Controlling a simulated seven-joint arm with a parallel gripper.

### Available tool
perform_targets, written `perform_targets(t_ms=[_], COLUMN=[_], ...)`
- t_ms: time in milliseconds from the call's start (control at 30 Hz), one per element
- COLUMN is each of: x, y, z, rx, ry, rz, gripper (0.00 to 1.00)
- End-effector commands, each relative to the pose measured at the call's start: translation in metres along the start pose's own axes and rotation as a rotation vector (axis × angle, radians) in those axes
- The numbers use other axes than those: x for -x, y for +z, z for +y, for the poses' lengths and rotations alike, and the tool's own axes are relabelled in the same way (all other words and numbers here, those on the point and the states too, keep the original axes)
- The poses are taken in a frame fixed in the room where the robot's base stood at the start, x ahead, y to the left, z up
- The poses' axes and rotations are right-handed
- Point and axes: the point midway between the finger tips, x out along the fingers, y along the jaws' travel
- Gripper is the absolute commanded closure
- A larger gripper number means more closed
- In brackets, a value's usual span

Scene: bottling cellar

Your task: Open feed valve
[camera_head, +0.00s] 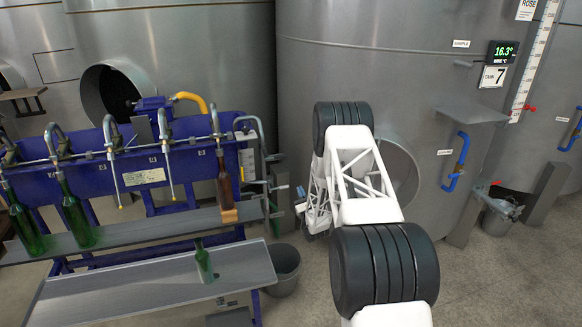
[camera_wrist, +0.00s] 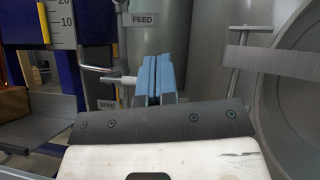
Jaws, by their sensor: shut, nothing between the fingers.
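In the wrist view, a FEED sign (camera_wrist: 143,19) hangs above a grey pipe fitting. A pale horizontal bar (camera_wrist: 112,79), which looks like the feed valve's lever, runs from the fitting toward my gripper (camera_wrist: 154,62). The blue fingers are shut together with nothing between them. They are just right of the bar's end; I cannot tell whether they touch it. In the head view, my gripper (camera_head: 300,193) is right of the filler's end piping (camera_head: 262,183), where the valve is too small to make out clearly. My white arm hides part of the tank behind.
The blue bottle filler (camera_head: 100,175) stands left, with green bottles (camera_head: 75,215) and a brown bottle (camera_head: 224,180). The steel tank (camera_head: 400,80) has a round opening (camera_head: 402,172) close to my arm.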

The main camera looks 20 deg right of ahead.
Motion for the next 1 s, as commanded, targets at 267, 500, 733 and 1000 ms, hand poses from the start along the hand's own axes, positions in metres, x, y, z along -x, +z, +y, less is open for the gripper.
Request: perform_targets(t_ms=[267,500,733,1000], x=[-0.01,-0.035,-0.069,-0.107], y=[0.001,0.0,0.0,0.007], z=[0.0,0.0,0.0,0.001], rx=[0.0,-0.001,0.0,0.0], ry=[0.001,0.001,0.001,0.002], rz=[-0.002,-0.002,-0.002,-0.002], gripper=[1.0,1.0,1.0,1.0])
